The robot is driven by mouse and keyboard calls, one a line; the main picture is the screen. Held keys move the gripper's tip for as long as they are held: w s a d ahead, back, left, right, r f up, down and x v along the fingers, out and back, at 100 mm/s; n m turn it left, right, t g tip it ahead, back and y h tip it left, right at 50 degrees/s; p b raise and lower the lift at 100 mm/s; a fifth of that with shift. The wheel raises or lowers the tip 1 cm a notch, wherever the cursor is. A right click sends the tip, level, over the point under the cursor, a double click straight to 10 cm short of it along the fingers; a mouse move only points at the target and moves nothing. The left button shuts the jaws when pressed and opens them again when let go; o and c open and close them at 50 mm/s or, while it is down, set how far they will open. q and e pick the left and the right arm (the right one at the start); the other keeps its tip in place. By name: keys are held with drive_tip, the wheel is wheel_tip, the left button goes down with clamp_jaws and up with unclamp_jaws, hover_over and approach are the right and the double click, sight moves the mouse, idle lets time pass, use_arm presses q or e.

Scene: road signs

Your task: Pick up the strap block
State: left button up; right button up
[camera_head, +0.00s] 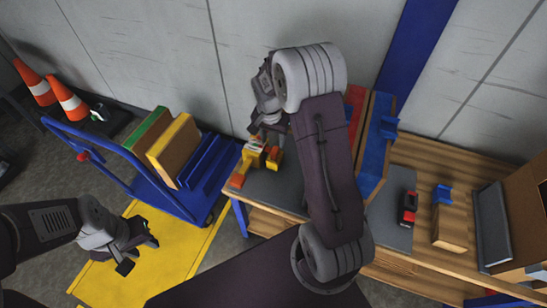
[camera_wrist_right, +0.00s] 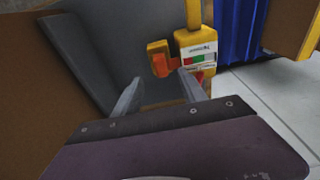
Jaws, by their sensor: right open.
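A yellow piece with orange parts and a white, green and red label (camera_head: 255,147) sits at the left end of the workbench; it may be the strap block, but I cannot tell for sure. In the right wrist view the labelled yellow piece (camera_wrist_right: 198,45) stands beyond the fingertips, with its yellow and orange hook (camera_wrist_right: 158,58) in front of the gap. My right gripper (camera_head: 266,137) is open, just above and beside it; its two fingers show apart in the wrist view (camera_wrist_right: 160,88). My left gripper (camera_head: 140,253) appears open and empty over the yellow floor area, far from the bench.
A blue cart (camera_head: 150,180) with boards stands left of the bench, with traffic cones (camera_head: 68,98) behind. A red and black item (camera_head: 409,208) and a wooden block with a blue top (camera_head: 449,228) are on the right of the bench (camera_head: 420,155).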

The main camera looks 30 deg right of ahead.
sight(275, 149)
drive_tip(key=f, duration=0.3)
drive_tip(key=shift+w+d+f+b, duration=0.1)
drive_tip(key=shift+w+f+b, duration=0.15)
drive_tip(key=shift+b, duration=0.15)
drive_tip(key=shift+w+d+f, duration=0.1)
drive_tip(key=shift+d+f, duration=0.05)
drive_tip(key=shift+f, duration=0.3)
drive_tip(key=f, duration=0.3)
drive_tip(key=d+f+b, duration=0.1)
drive_tip(key=shift+w+f, duration=0.25)
drive_tip(key=shift+w, duration=0.1)
clamp_jaws()
